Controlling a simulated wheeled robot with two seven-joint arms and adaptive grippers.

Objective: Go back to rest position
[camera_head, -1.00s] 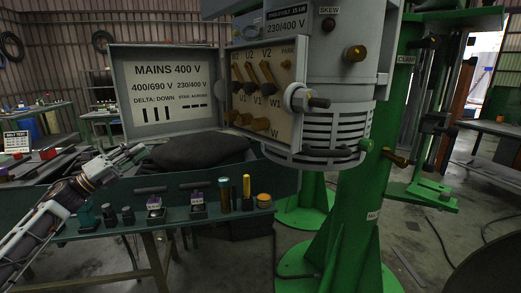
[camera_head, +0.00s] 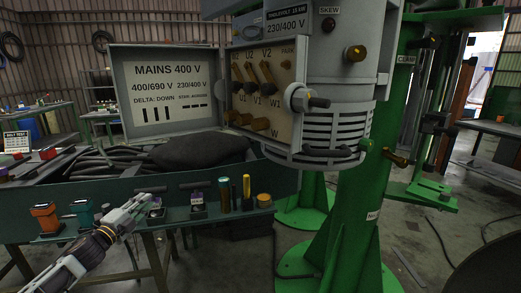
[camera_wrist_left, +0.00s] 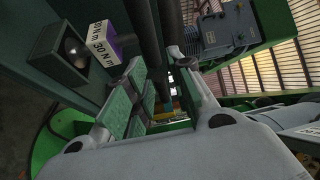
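My left gripper (camera_head: 146,203) is low at the left of the head view, by the front edge of the green bench. Dark bars and the bench show beyond the gap. A purple and white block marked 30 Nm (camera_wrist_left: 103,43) is close beside the left finger. My right gripper is not in view.
The green bench (camera_head: 130,190) carries a row of tools, including orange (camera_head: 45,217) and teal (camera_head: 83,212) ones. The open terminal box (camera_head: 270,90) and grey motor housing (camera_head: 335,120) stand ahead on a green column (camera_head: 355,220).

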